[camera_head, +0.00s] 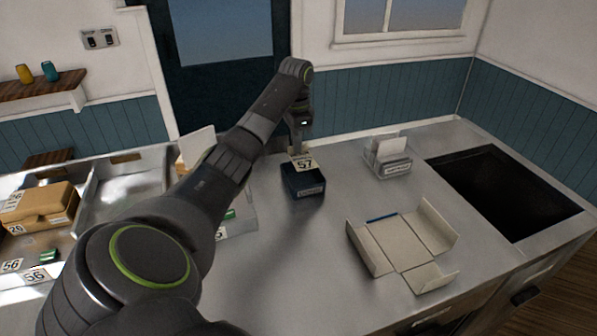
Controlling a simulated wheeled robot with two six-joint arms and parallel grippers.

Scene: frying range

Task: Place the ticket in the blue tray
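The ticket (304,164), a pale card marked 57, is upright at the dark blue tray (304,189) on the steel counter. My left gripper (298,145) points down right above the tray, with its fingertips at the ticket's top edge. It looks shut on the ticket. The ticket's lower edge meets the tray's opening in this view, and I cannot tell how deep it sits or whether it touches the tray. The tray has a pale label on its front. My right gripper is not in view.
A clear holder with cards (388,160) stands right of the tray. An open cardboard box (400,242) lies in front, near a dark sunken basin (505,190). On the left are a closed carton (38,207) and tickets marked 56 (36,275). Bare counter surrounds the tray's front.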

